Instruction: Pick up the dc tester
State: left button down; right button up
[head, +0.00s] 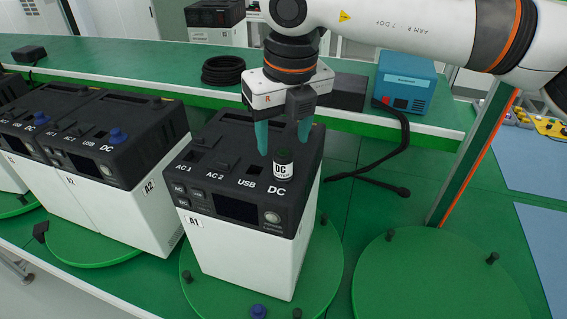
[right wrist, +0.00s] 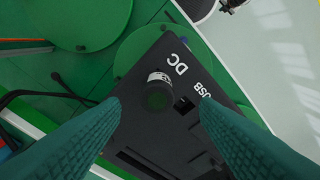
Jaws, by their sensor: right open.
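The dc tester (head: 283,166) is a small dark cylinder with a white "DC" label. It stands upright on the black top of the white unit A1 (head: 240,248), just behind the printed "DC" mark. It also shows in the right wrist view (right wrist: 157,92), between and beyond the fingertips. My right gripper (head: 283,147) is open, with its teal fingers pointing down over the tester. In the right wrist view its fingers (right wrist: 158,104) are spread with nothing between the pads. Whether the tester sits in a socket cannot be seen. My left gripper is not in view.
Unit A1 stands on a green turntable (head: 333,262). A blue box (head: 405,82) and a black cable (head: 398,150) lie behind right. An empty green disc (head: 430,285) is at right.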

aim_at(284, 152)
jog(key=shift+w+f, duration=0.1)
jog(key=shift+f, duration=0.35)
jog(key=shift+w+f, duration=0.2)
jog(key=shift+f, duration=0.1)
notch_tip(284, 152, down, 4)
jog(key=p, duration=0.3)
jog(key=shift+w+f, duration=0.1)
jog(key=shift+f, duration=0.35)
jog(key=shift+w+a+f, duration=0.1)
jog(key=shift+w+f, duration=0.05)
jog(key=shift+c, duration=0.3)
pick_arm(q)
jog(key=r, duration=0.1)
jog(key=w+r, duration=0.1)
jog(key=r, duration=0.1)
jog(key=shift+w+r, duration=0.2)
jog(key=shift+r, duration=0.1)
pick_arm(e)
jog(key=c, duration=1.1)
